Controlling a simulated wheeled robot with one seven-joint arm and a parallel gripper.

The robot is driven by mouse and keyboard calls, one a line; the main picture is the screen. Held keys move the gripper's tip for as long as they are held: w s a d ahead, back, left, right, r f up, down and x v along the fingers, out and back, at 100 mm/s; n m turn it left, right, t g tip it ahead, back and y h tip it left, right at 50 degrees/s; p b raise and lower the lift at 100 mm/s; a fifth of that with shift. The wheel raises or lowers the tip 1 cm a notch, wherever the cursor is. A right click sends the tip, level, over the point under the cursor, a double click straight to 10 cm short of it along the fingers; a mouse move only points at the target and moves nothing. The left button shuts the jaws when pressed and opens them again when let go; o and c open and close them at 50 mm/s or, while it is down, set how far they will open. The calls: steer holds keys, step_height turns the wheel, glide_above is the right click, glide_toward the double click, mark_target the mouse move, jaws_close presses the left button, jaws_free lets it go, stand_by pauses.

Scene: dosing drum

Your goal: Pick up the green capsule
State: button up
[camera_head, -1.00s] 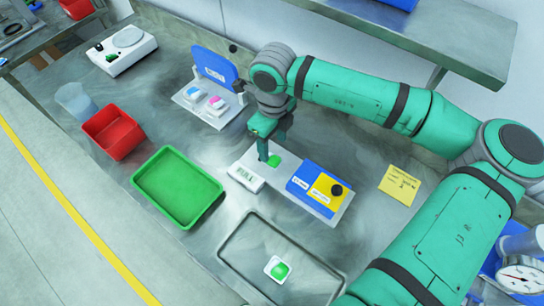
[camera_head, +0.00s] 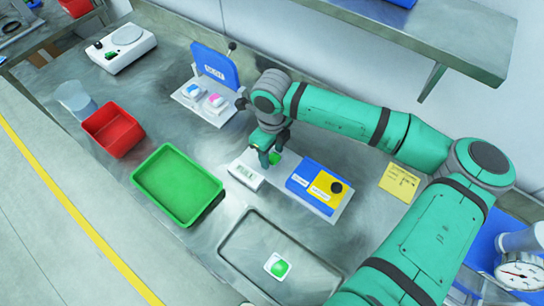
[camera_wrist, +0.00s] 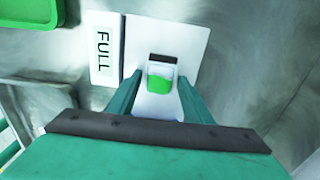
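I cannot tell how deep the capsule sits between the fingertips.
A blue and yellow block with a black knob (camera_head: 318,187) stands to the right. A green tray (camera_head: 150,178) and a red bin (camera_head: 92,123) are at left. A blue-backed stand (camera_head: 203,100) is behind.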

steer(key=c, duration=0.7)
steer(key=shift+d, duration=0.1)
steer(key=shift+c, duration=0.2)
steer(key=shift+r, duration=0.1)
